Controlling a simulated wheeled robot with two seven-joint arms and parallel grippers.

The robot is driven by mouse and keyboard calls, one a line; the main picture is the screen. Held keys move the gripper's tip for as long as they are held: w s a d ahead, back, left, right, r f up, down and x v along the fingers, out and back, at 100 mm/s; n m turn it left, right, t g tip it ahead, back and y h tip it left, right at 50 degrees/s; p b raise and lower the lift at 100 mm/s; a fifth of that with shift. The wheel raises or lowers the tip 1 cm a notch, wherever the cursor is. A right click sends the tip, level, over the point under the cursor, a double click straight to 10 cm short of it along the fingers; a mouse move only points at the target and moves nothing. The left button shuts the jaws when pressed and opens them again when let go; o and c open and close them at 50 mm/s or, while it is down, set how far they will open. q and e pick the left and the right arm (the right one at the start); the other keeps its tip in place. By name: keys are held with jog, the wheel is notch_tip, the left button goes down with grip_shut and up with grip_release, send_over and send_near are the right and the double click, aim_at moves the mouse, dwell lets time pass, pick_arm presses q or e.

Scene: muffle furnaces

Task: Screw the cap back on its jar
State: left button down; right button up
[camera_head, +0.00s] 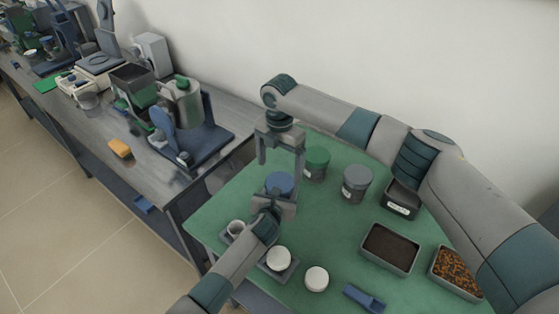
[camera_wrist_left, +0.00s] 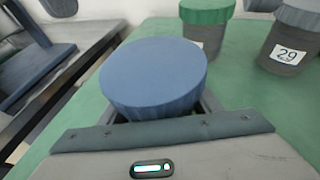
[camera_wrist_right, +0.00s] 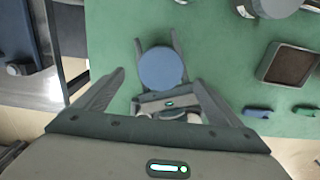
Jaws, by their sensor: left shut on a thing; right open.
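The blue cap (camera_head: 280,184) sits level above my left gripper (camera_head: 273,205), near the left side of the green table. In the left wrist view the blue cap (camera_wrist_left: 153,75) fills the middle, with the left fingers below its rim. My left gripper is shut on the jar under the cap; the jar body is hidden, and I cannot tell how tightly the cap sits. My right gripper (camera_head: 280,170) points down just above the cap, open, fingers to either side. In the right wrist view the cap (camera_wrist_right: 162,68) lies between and beyond its fingertips.
A green-capped jar (camera_head: 316,163) and a grey-capped jar (camera_head: 356,184) stand behind to the right.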

aim_at(280, 182)
jog(key=shift+f, duration=3)
jog(key=c, duration=1.1)
jog(key=shift+m, duration=1.7)
jog(key=shift+c, duration=0.3)
jog(key=o, duration=1.2)
jog(key=shift+c, duration=0.2)
jog(key=shift+s, duration=0.1)
